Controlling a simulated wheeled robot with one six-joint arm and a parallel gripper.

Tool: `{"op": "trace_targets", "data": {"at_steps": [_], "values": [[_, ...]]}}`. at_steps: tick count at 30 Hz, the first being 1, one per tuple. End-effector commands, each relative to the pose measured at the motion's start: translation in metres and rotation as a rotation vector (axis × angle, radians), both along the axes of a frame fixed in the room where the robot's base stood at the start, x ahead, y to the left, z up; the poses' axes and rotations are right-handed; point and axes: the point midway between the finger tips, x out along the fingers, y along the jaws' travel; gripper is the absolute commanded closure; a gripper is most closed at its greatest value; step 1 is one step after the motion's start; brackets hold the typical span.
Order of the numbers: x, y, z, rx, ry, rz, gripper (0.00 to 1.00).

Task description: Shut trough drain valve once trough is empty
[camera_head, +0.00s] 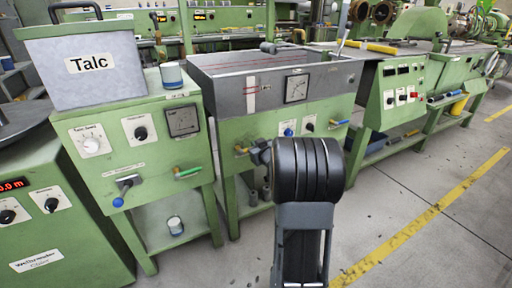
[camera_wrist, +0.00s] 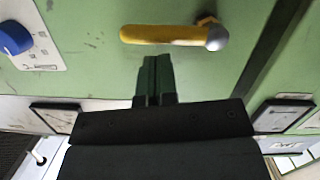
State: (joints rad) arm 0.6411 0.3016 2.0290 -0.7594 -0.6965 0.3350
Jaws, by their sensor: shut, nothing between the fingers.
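The trough (camera_head: 205,72) is a long grey metal box on a green stand, with a round gauge (camera_head: 296,88) and a white level scale (camera_head: 252,92) on its front. I cannot tell how much it holds. The wrist view shows one yellow handle (camera_wrist: 165,34), lying level, with a silver rounded end. My gripper (camera_wrist: 154,60) is shut and empty, its tips just short of that handle. In the head view my arm partly hides it.
A blue knob (camera_head: 288,132) sits on the panel between the handles and also shows in the wrist view (camera_wrist: 14,38). A Talc bin (camera_head: 90,65) on a green cabinet stands to the left. Green machines continue right. The floor (camera_head: 440,230) at the right is clear.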

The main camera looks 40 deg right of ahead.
Motion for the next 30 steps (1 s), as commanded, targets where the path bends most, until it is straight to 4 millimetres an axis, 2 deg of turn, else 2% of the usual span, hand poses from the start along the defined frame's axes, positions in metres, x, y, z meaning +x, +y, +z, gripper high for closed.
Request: {"op": "trace_targets", "data": {"at_steps": [8,10,19,23,29,30], "values": [[0.004,-0.005,-0.013,0.117,-0.011,-0.001,1.00],[0.004,-0.006,-0.019,0.116,-0.012,-0.001,1.00],[0.003,-0.006,-0.023,0.115,-0.004,-0.003,1.00],[0.000,-0.004,-0.012,0.115,-0.006,-0.001,1.00],[-0.012,0.001,0.028,0.108,-0.024,0.007,1.00],[-0.019,0.001,0.029,0.109,-0.024,0.005,1.00]]}}
